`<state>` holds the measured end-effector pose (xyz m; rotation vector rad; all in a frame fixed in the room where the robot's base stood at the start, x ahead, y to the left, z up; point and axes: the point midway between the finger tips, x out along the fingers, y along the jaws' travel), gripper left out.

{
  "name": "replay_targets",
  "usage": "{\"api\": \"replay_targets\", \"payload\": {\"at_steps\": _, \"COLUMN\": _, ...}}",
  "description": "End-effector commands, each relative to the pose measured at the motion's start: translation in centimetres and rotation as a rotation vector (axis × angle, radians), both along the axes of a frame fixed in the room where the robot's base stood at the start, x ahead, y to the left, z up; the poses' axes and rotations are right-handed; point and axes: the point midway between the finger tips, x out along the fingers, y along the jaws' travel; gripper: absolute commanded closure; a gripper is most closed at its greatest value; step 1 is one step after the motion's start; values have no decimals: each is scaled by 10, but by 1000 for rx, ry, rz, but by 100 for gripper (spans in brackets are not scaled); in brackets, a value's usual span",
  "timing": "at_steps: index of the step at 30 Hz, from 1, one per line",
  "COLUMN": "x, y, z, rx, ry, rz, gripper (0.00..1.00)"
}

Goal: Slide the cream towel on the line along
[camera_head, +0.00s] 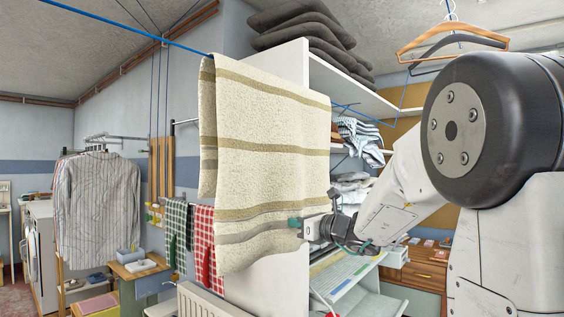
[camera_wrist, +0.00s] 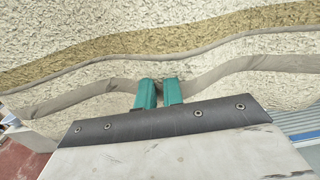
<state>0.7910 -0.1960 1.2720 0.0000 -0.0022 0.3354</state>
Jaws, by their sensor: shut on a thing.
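The cream towel (camera_head: 265,150) with tan and grey stripes hangs folded over a blue line (camera_head: 135,31) in the head view. My gripper (camera_head: 296,222) is at the towel's lower right edge, coming from the right. In the wrist view, my gripper's two teal fingers (camera_wrist: 159,93) are shut on the towel's lower part, close to a grey stripe. The towel (camera_wrist: 150,45) fills most of that view and ripples around the fingers. The cloth between the fingertips is mostly hidden.
A white shelf unit (camera_head: 290,62) with dark folded cloths on top stands right behind the towel. Checked cloths (camera_head: 203,232) and a radiator (camera_head: 205,302) are below left. Striped shirts (camera_head: 98,205) hang farther left. The line is bare left of the towel.

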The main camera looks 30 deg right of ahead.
Motion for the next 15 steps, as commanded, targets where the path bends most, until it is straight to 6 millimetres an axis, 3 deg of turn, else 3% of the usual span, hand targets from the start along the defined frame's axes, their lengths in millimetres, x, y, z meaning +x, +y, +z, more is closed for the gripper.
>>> {"api": "replay_targets", "payload": {"at_steps": 15, "x": -11, "y": 31, "z": 0, "rx": 1, "ry": 0, "rz": 2, "gripper": 100}}
